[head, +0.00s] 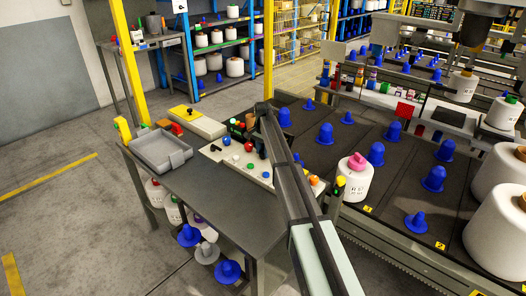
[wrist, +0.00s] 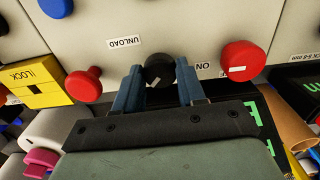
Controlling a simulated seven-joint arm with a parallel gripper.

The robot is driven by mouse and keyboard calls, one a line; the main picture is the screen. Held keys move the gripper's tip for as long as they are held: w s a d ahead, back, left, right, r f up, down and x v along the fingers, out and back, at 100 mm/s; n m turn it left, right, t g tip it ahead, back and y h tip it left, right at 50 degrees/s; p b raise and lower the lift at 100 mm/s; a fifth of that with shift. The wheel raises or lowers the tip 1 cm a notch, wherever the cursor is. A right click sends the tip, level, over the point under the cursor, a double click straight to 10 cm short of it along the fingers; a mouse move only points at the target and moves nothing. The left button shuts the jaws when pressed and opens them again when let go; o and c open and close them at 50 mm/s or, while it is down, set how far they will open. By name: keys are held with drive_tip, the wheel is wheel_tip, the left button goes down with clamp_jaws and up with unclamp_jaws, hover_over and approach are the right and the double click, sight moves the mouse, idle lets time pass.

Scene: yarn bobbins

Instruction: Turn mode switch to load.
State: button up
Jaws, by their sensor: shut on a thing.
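The mode switch is a round black knob (wrist: 158,69) on a pale control panel (wrist: 190,22) in the wrist view. It has a pale pointer mark near its lower edge. The knob cannot be made out there.
Red buttons (wrist: 83,84) and (wrist: 240,61) stand out on both sides of the knob. A yellow lock block (wrist: 35,82) is at the left. In the head view, a grey tray (head: 160,150) is on the table (head: 215,200), and bobbins stand on the dark rack at right.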

sight(263, 152)
drive_tip(key=n, duration=0.4)
drive_tip(key=shift+n, duration=2.2)
drive_tip(key=o, duration=1.1)
drive_tip(key=shift+c, duration=0.2)
wheel_tip(263, 152, up, 14)
drive_tip(key=shift+f, duration=0.1)
